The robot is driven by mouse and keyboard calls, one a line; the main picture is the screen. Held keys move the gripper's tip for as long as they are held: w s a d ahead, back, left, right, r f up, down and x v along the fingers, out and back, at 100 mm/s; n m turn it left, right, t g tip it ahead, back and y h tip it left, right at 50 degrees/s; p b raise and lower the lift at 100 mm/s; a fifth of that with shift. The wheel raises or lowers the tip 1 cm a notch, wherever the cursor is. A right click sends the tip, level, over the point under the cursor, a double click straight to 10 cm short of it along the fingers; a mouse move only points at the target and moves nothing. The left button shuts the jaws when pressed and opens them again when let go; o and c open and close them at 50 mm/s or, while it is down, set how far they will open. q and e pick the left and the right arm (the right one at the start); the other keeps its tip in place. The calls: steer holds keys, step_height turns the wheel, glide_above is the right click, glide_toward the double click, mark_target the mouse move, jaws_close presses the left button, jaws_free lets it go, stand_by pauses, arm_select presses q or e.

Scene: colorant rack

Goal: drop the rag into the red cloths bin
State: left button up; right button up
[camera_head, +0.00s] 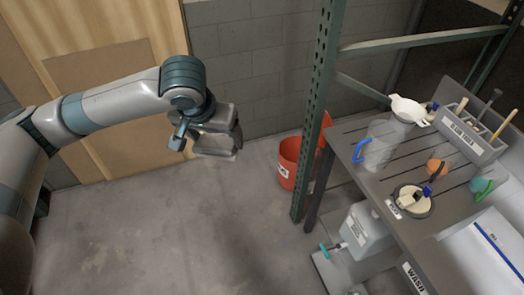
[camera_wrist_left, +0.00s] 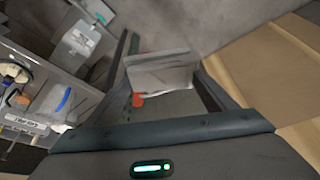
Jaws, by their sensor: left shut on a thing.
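The rag (camera_head: 217,153) is a grey, flat cloth hanging from my left gripper (camera_head: 226,132), which is shut on it. In the left wrist view the rag (camera_wrist_left: 160,72) shows between the fingertips (camera_wrist_left: 165,60). The red cloths bin (camera_head: 290,158) stands on the floor beside the rack post, to the right of and lower than the gripper. Its raised red lid is partly behind the post. In the left wrist view only a small part of the bin (camera_wrist_left: 138,100) shows past the rag. My right gripper is not in view.
A green metal rack post (camera_head: 315,110) stands in front of part of the bin. To its right is a slatted bench (camera_head: 350,137) with a clear jug (camera_head: 382,143), tools and a labelled box. A white canister (camera_head: 366,230) sits below. The floor (camera_head: 190,230) at left is clear.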

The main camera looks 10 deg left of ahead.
arm_select(q)
steer(key=s+f+b, duration=0.1)
steer(key=f+b, duration=0.3)
steer(key=f, duration=0.7)
steer(key=s+f+b, duration=0.2)
steer(key=f+b, duration=0.3)
steer(key=f, duration=0.6)
steer(key=shift+s+f, duration=0.3)
steer(key=shift+f, duration=0.1)
